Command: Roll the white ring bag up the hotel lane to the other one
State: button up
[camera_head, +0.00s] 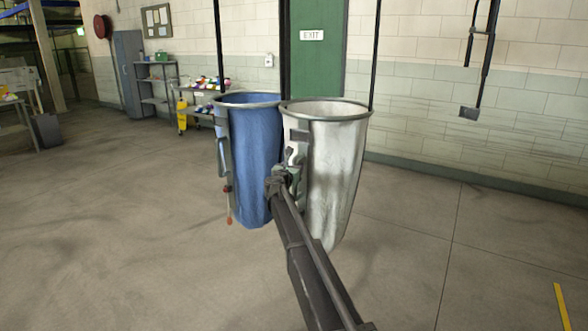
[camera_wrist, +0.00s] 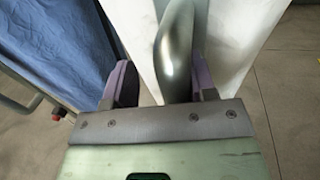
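The white ring bag (camera_head: 338,165) hangs upright from a dark strap, with a grey ring rim and a handle on its left side. The blue bag (camera_head: 256,150) hangs just left of it; their rims meet or overlap in the head view. My gripper (camera_head: 288,172) is at the white bag's handle side. In the wrist view, my gripper's fingers (camera_wrist: 163,88) stand either side of a curved metal handle (camera_wrist: 178,50) in front of the white cloth (camera_wrist: 235,40). A gap shows left of the handle; contact on the right is unclear. Blue cloth (camera_wrist: 60,45) is at left.
A green exit door (camera_head: 318,65) and block wall stand behind the bags. Shelving (camera_head: 155,85) and a yellow item (camera_head: 182,115) are at back left. An empty strap with a hook (camera_head: 470,112) hangs at right. The floor around is clear.

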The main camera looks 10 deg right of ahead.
jog(key=shift+s+f, duration=0.1)
dwell(0.3)
jog(key=v, duration=1)
jog(key=shift+s+a, duration=0.2)
jog(key=shift+s, duration=0.05)
dwell(0.4)
